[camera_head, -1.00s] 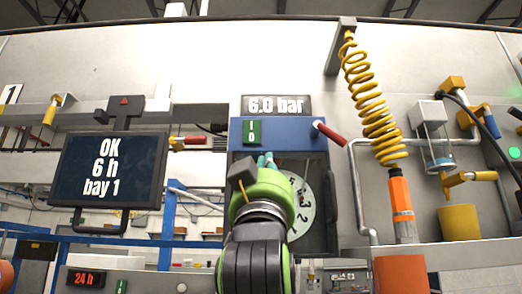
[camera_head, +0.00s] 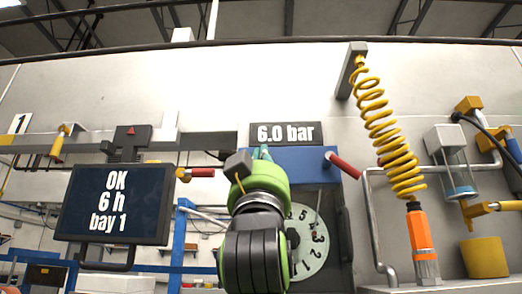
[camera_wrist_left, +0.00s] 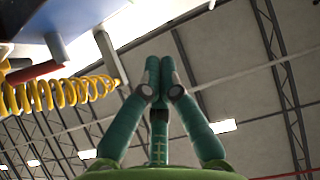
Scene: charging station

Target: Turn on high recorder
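The high recorder is a blue-topped box (camera_head: 308,158) on the wall under a "6.0 bar" sign (camera_head: 285,133). Its round chart dial (camera_head: 318,240) shows below, partly behind my arm. My left gripper (camera_head: 262,153) is raised in front of the box's left part. The green I/O switch is hidden behind it in the head view. In the left wrist view the teal fingers (camera_wrist_left: 153,75) are together at the tips, with nothing seen between them. Contact with the box cannot be told. My right gripper is not in view.
A red handle (camera_head: 345,166) sticks out at the box's right. A yellow coiled hose (camera_head: 390,135) hangs further right above an orange tool (camera_head: 420,235). A monitor (camera_head: 110,203) reading "OK 6 h bay 1" and a red-ended valve (camera_head: 200,173) are left.

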